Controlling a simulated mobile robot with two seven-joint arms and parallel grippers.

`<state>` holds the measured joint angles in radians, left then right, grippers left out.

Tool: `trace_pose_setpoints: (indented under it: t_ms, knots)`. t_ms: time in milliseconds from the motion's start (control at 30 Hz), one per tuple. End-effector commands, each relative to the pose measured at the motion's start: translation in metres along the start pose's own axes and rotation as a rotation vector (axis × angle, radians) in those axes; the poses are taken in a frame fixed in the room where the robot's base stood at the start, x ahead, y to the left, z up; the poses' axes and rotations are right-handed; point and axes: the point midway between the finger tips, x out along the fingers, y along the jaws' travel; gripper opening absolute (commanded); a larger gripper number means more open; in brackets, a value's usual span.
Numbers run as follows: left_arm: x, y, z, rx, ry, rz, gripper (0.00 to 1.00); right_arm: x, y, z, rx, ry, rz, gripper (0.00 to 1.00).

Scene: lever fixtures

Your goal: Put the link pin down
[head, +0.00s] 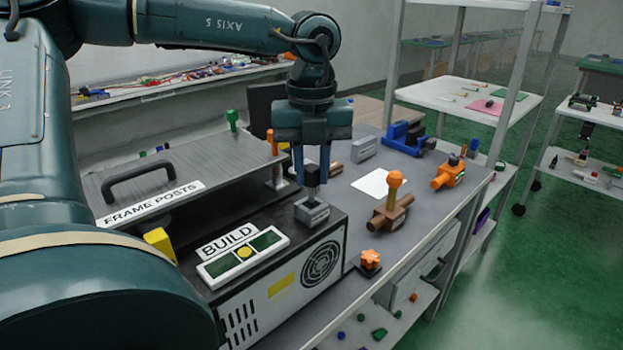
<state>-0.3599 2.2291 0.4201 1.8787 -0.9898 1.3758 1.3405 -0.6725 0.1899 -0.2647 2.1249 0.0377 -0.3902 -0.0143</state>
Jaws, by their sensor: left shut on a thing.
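My left gripper (313,168) points straight down over the right part of the black-topped BUILD box (320,267). Its blue fingers are shut on a dark upright piece, which I take to be the link pin (312,176). The fingers partly hide it. A grey block (313,212) sits on the box top directly below, around or under the pin's lower end. I cannot tell whether the pin is seated in the block or only touches it. My right gripper is not in view.
A grey FRAME POSTS cover (205,168) with a black handle lies left. Right are a brown fixture with an orange lever (390,212), an orange fixture (449,174), a blue fixture (405,138) and an orange star knob (370,260). A white sheet (378,183) lies bare between.

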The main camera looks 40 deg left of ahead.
Motion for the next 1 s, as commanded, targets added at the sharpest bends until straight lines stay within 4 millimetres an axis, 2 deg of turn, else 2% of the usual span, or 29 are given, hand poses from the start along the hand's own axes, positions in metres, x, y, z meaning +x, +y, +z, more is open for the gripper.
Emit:
trace_pose_setpoints:
  t_ms: [133,500,533,767,1000]
  knots:
    - [0.021,0.001,0.0,0.0,0.003,0.002,0.0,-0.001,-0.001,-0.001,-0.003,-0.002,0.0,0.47]
    - [0.028,0.0,0.0,-0.001,-0.001,0.0,0.0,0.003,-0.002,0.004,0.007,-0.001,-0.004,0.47]
    - [0.026,0.0,0.0,-0.001,-0.001,0.0,0.24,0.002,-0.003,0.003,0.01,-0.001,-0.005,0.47]
    - [0.026,0.0,0.0,-0.001,0.0,0.0,0.43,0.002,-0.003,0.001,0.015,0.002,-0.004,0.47]
    - [0.025,0.0,0.0,-0.001,0.0,0.0,0.45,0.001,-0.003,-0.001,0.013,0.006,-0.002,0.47]
